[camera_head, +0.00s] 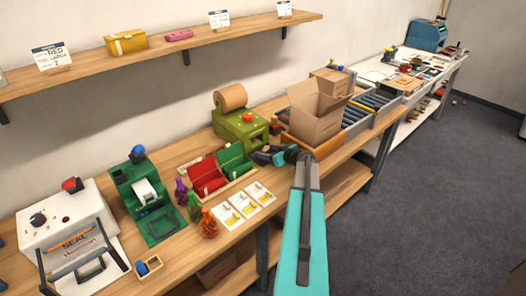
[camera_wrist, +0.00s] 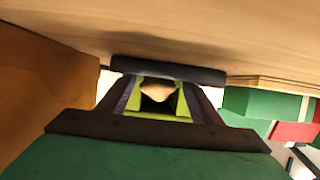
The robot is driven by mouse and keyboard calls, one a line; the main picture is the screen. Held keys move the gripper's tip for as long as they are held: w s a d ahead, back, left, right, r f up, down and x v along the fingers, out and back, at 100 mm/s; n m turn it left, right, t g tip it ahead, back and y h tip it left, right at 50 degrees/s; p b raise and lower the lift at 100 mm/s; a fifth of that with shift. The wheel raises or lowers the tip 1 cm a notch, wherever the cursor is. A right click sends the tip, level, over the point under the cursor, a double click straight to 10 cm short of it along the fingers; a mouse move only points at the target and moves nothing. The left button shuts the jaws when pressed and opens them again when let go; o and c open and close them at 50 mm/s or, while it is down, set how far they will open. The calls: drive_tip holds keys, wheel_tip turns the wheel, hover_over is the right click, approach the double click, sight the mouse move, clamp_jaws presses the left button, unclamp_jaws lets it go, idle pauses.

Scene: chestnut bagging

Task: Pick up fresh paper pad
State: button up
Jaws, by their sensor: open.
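The paper machine (camera_head: 240,127) is olive green, with a brown paper roll (camera_head: 230,97) on top and a red button. My gripper (camera_head: 262,157) is low over the bench, just in front of this machine and right of the red and green bins. In the wrist view my gripper (camera_wrist: 157,100) is open. A small tan piece, which looks like the paper pad (camera_wrist: 156,88), shows in the gap between the fingers, with lime green around it. I cannot tell whether the fingers touch it. In the head view I cannot make out the pad.
An open cardboard box (camera_head: 316,110) stands right of my gripper by the roller conveyor (camera_head: 362,108). Left are a red bin (camera_head: 207,177), a green bin (camera_head: 235,160), white cards (camera_head: 241,206) and net bags (camera_head: 208,222). A wooden shelf (camera_head: 165,53) runs above.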

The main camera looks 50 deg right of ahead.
sight(267, 148)
drive_tip(key=c, duration=1.1)
drive_tip(key=shift+c, duration=0.2)
drive_tip(key=shift+r, duration=0.15)
drive_tip(key=shift+r+b, duration=0.65)
drive_tip(key=shift+r, duration=0.1)
drive_tip(key=shift+s+r+b, duration=0.1)
drive_tip(key=shift+r+b, duration=0.4)
drive_tip(key=shift+r, duration=0.35)
drive_tip(key=s+b, duration=0.1)
drive_tip(key=s, duration=0.4)
drive_tip(key=s+r+b, duration=0.1)
drive_tip(key=s+b, duration=0.1)
drive_tip(key=s, duration=0.3)
drive_tip(key=s+a+b, duration=0.1)
drive_tip(key=s+b, duration=0.1)
drive_tip(key=s, duration=0.4)
drive_tip(key=shift+a+r, duration=0.1)
drive_tip(key=shift+r, duration=0.15)
drive_tip(key=shift+w, duration=0.1)
